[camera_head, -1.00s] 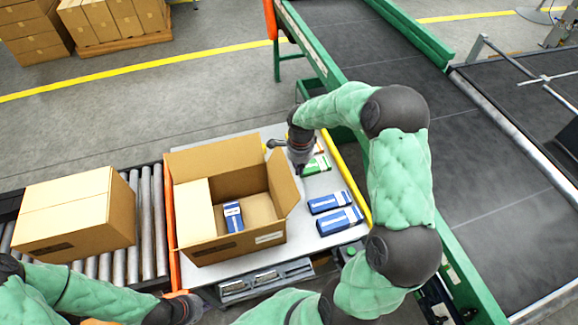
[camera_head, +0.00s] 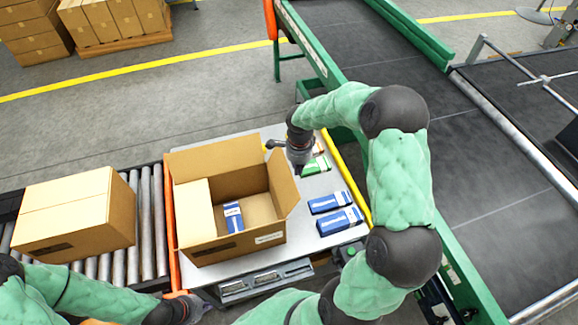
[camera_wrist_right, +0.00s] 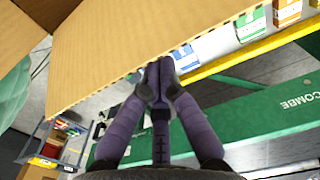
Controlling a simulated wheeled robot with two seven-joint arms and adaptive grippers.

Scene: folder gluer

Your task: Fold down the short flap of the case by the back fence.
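The open cardboard case (camera_head: 215,254) stands on the grey table (camera_head: 320,266). Its left flap (camera_head: 194,208) lies folded inward. The far long flap (camera_head: 215,157) and the right short flap (camera_head: 284,184) stand up, leaning outward. A blue carton (camera_head: 233,217) lies inside. My right gripper (camera_head: 299,168) is just beyond the far right corner of the case, by the right flap. In the right wrist view its fingers (camera_wrist_right: 157,80) are together at the edge of a cardboard panel (camera_wrist_right: 130,45); contact is unclear. My left gripper (camera_head: 196,306) is low at the table's front left; its fingers are unclear.
Two blue cartons (camera_head: 338,220) lie right of the case, and a green carton (camera_head: 316,166) lies near my right gripper. A yellow rail (camera_head: 346,172) edges the table. A closed case (camera_head: 75,212) sits on the rollers (camera_head: 148,215) at left. A green-framed conveyor runs along the right.

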